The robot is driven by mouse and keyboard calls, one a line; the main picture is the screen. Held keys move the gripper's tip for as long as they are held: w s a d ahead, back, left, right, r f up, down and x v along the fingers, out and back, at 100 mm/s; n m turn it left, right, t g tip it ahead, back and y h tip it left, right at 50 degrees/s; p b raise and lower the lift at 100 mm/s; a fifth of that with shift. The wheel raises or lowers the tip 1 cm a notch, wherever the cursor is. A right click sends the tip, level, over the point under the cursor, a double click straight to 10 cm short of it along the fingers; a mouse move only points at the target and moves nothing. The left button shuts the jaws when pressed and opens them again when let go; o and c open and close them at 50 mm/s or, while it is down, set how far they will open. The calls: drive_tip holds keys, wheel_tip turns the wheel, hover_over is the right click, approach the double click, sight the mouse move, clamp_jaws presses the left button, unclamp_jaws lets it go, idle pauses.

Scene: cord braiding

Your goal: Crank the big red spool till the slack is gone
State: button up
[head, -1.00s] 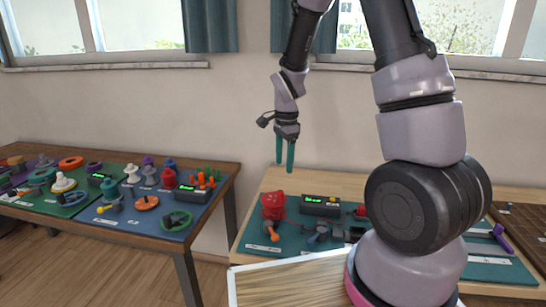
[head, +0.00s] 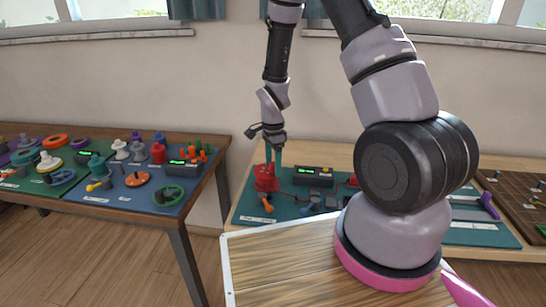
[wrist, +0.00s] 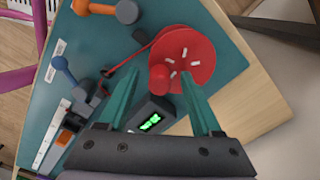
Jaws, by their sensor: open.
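The big red spool (wrist: 196,50) lies on the teal board in the wrist view, its round face showing short white marks. A red crank knob (wrist: 159,78) stands up near its rim. My gripper (wrist: 160,73) is open, with one teal finger on each side of the knob and a gap visible around it. In the head view my gripper (head: 273,158) points straight down at the red spool (head: 265,180), its fingers overlapping the spool's upper part. A dark red cord (wrist: 128,60) runs left from the spool; I cannot tell how slack it is.
A dark box with a green display (wrist: 150,123) sits close to the spool. An orange-handled part (wrist: 96,8) and a blue-handled part (wrist: 66,72) are on the same board. A second table (head: 190,225) with several spools and knobs stands at the left.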

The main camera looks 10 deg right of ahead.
drive_tip(key=shift+f, duration=0.15)
clamp_jaws()
idle(0.9)
